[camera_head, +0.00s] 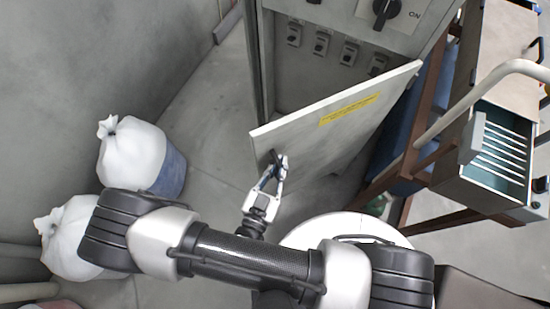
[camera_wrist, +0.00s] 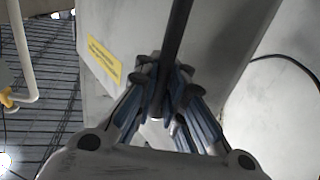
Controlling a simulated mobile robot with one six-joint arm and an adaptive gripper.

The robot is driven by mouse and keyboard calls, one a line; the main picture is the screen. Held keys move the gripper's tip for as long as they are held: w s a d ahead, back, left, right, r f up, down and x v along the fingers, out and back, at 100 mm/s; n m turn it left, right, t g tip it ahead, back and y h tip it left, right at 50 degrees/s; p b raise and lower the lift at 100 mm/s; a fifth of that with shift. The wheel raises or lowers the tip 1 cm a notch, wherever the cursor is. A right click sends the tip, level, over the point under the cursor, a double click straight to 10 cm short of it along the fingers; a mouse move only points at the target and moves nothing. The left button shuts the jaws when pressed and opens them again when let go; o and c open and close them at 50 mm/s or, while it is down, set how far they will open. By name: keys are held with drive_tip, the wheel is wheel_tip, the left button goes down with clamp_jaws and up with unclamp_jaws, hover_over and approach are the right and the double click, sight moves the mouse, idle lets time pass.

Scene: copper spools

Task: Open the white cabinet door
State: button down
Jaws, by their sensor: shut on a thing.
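The white cabinet door (camera_head: 330,130) stands swung out from the cabinet in the head view, with a yellow label on its face. Its dark handle (camera_head: 272,160) is near the door's left edge. My gripper (camera_head: 277,170) is at that handle, with its fingers shut on it. In the wrist view the door (camera_wrist: 120,30) fills the upper middle, and the dark handle bar (camera_wrist: 178,35) runs down between my gripper's fingers (camera_wrist: 162,95). The fingers hide the part of the handle they hold.
The open cabinet (camera_head: 330,60) shows several small switches and a rotary knob (camera_head: 385,8). A cart with a slotted drawer (camera_head: 500,150) stands close on the right. White bags (camera_head: 132,155) lie at the left. Grey floor (camera_head: 205,130) is clear between the bags and the cabinet.

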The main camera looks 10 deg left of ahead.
drive_tip(key=shift+a, duration=0.35)
drive_tip(key=c, duration=1.8)
unclamp_jaws()
drive_tip(key=shift+s+a, duration=0.1)
drive_tip(key=shift+s, duration=0.15)
drive_tip(key=shift+o, duration=0.7)
drive_tip(key=shift+w+d, duration=0.1)
drive_tip(key=shift+d, duration=0.1)
drive_tip(key=s+a, duration=0.1)
drive_tip(key=s, duration=1.1)
drive_tip(key=shift+a, duration=0.35)
drive_tip(key=shift+c, duration=0.2)
